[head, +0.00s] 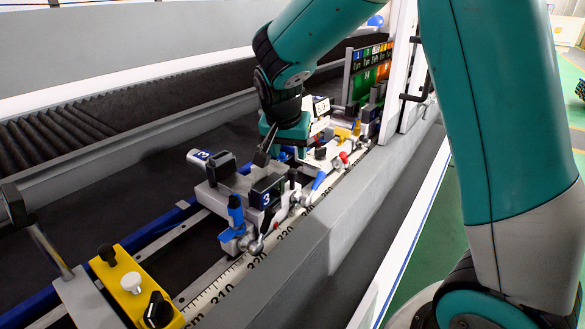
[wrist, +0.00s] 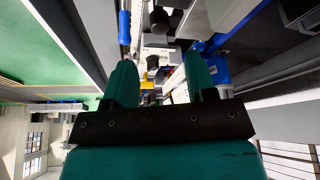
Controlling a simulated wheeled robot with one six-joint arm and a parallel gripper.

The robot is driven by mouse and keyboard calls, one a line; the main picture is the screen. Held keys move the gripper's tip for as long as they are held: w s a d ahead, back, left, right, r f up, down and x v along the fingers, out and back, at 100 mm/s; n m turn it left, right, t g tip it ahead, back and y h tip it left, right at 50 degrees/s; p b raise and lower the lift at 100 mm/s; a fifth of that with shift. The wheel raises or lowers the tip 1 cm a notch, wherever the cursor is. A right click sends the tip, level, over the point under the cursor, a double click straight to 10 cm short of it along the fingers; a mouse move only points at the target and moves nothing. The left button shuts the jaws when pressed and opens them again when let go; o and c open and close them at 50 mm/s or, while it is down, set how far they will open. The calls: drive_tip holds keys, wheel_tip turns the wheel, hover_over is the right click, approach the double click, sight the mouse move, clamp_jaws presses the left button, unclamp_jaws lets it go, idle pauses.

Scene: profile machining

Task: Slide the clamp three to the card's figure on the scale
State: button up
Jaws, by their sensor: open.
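Clamp three (head: 264,197) is a grey block with black "3" plates, a grey cylinder at its back and blue-handled levers. It sits on the rail, with its front beside about 320 to 330 on the scale (head: 222,288). My gripper (head: 264,155) points down at the back right of the clamp's body, and my arm partly hides the space behind. In the wrist view my gripper (wrist: 160,78) has its two teal fingers apart, with clamp parts and a blue handle (wrist: 124,27) beyond them. The card (head: 371,62) appears to be among the coloured numbered panels at the back; its figure is unreadable.
A yellow block (head: 132,285) with black and white knobs stands on the rail at the front left. More clamps (head: 335,150) with red and yellow parts stand close behind clamp three. A grey ledge (head: 330,235) runs along the scale's right side.

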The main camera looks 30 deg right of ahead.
sight(292, 170)
drive_tip(key=p+x, duration=0.1)
drive_tip(key=x, duration=0.7)
drive_tip(key=shift+f, duration=0.15)
drive_tip(key=shift+c, duration=0.2)
clamp_jaws()
